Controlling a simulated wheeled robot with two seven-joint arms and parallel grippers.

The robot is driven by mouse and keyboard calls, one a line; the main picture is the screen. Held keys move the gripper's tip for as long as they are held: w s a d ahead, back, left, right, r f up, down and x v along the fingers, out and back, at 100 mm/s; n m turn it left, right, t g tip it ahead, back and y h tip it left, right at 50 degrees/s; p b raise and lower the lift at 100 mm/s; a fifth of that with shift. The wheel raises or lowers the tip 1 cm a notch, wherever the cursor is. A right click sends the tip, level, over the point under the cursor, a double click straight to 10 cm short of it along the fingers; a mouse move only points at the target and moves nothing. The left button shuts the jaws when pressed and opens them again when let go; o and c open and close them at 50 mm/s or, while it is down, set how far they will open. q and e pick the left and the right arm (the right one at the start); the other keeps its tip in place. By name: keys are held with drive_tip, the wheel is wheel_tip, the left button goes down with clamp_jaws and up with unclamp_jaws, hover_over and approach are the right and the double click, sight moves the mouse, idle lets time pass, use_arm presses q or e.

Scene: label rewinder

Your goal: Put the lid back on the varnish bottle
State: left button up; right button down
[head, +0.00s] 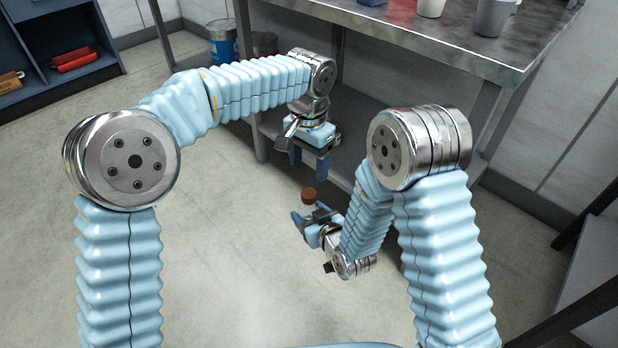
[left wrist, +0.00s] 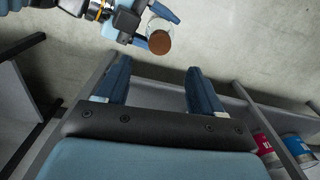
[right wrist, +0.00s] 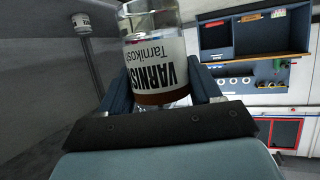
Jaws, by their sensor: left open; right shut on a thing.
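The varnish bottle (right wrist: 155,55), clear glass with a white label and a brown band low down, stands between the fingers of my right gripper (head: 314,214), which is shut on it. Its upper end is cut off in the right wrist view. A round brown piece (head: 309,194), which looks like the lid, shows on top of the bottle; it also shows as a brown disc in the left wrist view (left wrist: 160,42). I cannot tell how firmly it sits. My left gripper (head: 311,160) is open and empty, pointing down above and beyond the bottle.
A metal workbench (head: 440,40) with cups on it stands behind, its lower shelf (head: 350,130) close to my left gripper. A blue can (head: 221,40) is by the bench at the back. A blue rack (head: 60,40) stands at the far left. The floor in front is clear.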

use_arm(q)
drive_tip(key=shift+r, duration=1.55)
drive_tip(key=w+a+f+n+h, duration=0.1)
drive_tip(key=a+f, duration=0.2)
drive_tip(key=f, duration=0.4)
drive_tip(key=w+a+f+n+g, duration=0.1)
drive_tip(key=a+f+n, duration=0.1)
drive_tip(key=a+f, duration=0.35)
drive_tip(key=w+a+f+n+h, duration=0.1)
drive_tip(key=a+f, duration=0.1)
drive_tip(key=f, duration=0.7)
drive_tip(key=s+a+f+n+h, duration=0.1)
drive_tip(key=s+f+n+h, duration=0.15)
drive_tip(key=s+f, duration=0.95)
drive_tip(key=s+a+f+n, duration=0.2)
drive_tip(key=s, duration=0.4)
drive_tip(key=s+a+f+n+t, duration=0.1)
drive_tip(key=s+f+n, duration=0.1)
drive_tip(key=s, duration=0.4)
drive_tip(key=shift+a+f+t, duration=0.3)
drive_tip(key=shift+a+f, duration=0.05)
drive_tip(key=shift+f, duration=0.1)
